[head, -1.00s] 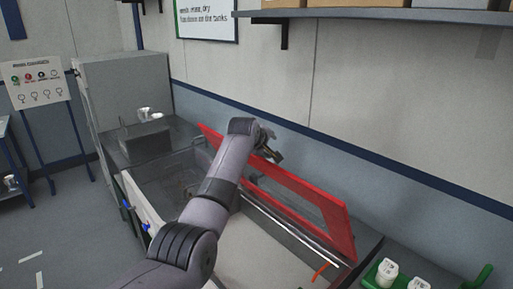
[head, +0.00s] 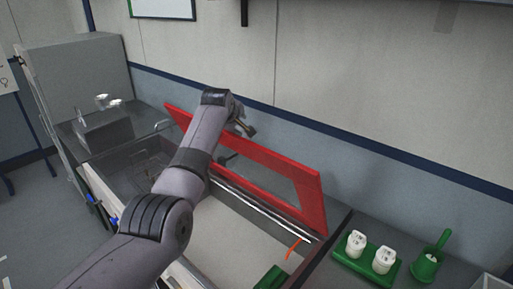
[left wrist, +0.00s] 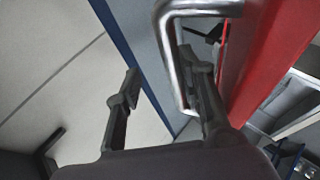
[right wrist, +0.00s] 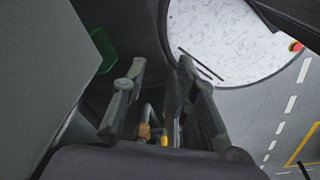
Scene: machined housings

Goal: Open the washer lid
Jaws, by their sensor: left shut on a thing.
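The washer lid (head: 262,172), a red frame with a see-through pane, stands raised and steeply tilted along the back of the washer (head: 215,235). My left arm reaches across the open basin to it. My left gripper (left wrist: 160,60) is at the lid's silver bar handle (left wrist: 172,62), shut on it, with the bar against the right finger in the left wrist view. In the head view the left gripper (head: 243,125) is partly hidden behind my wrist, and the handle is hard to make out. My right gripper (right wrist: 160,62) is open and empty, away from the lid.
A grey cabinet (head: 80,75) stands at the left. The wall (head: 350,90) is close behind the lid.

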